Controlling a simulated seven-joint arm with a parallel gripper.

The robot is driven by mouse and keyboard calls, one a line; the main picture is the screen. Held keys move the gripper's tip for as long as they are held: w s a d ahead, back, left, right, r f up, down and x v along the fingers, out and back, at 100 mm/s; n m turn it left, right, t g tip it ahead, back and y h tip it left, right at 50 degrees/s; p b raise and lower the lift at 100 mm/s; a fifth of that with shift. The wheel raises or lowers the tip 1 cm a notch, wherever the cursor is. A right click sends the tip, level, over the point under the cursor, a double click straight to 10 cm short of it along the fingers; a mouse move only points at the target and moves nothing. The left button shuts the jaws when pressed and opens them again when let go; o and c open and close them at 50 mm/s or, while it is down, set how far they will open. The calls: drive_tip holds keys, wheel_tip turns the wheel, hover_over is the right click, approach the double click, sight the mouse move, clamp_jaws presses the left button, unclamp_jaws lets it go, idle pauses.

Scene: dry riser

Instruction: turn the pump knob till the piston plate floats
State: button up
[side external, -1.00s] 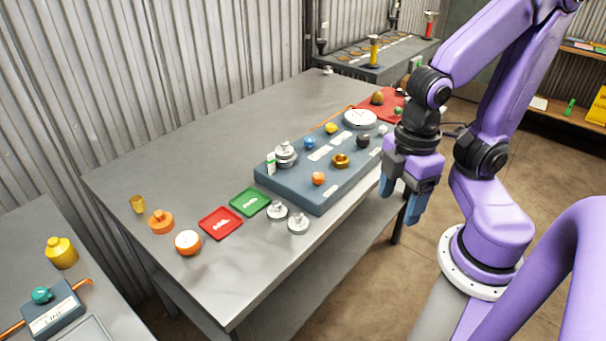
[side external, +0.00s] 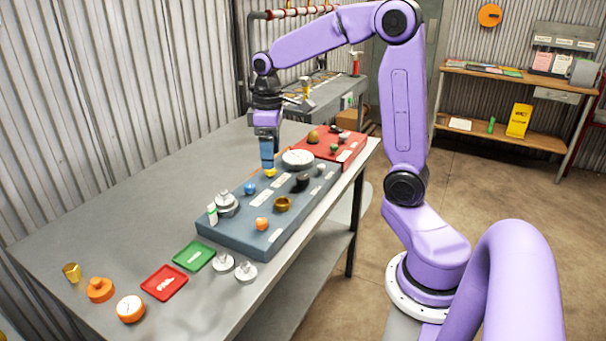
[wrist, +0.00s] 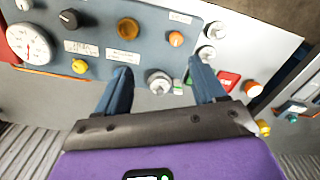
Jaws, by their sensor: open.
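My gripper (side external: 267,172) points down over the back edge of the blue-grey panel (side external: 240,236), open and empty; it also shows in the wrist view (wrist: 160,72). In the wrist view the yellow knob (wrist: 80,66) lies left of the fingers. A blue knob (side external: 250,188), black knob (side external: 302,181), brass knob (side external: 283,204) and orange knob (side external: 262,224) sit on the panel. Labels are unreadable, so the pump knob cannot be told.
A white dial (side external: 298,158) and a red panel (side external: 345,147) lie toward the right.

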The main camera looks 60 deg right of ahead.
drive_tip(key=w+d+m, duration=0.2)
drive_tip(key=w+d, duration=0.1)
drive_tip(key=d, duration=0.8)
drive_tip(key=m, duration=0.2)
hover_over(303, 176)
wheel_tip(303, 176, down, 17)
drive_tip(key=shift+s+a+r, duration=0.1)
drive_tip(key=shift+a, duration=0.05)
drive_tip(key=c, duration=1.1)
drive_tip(key=shift+o, duration=0.2)
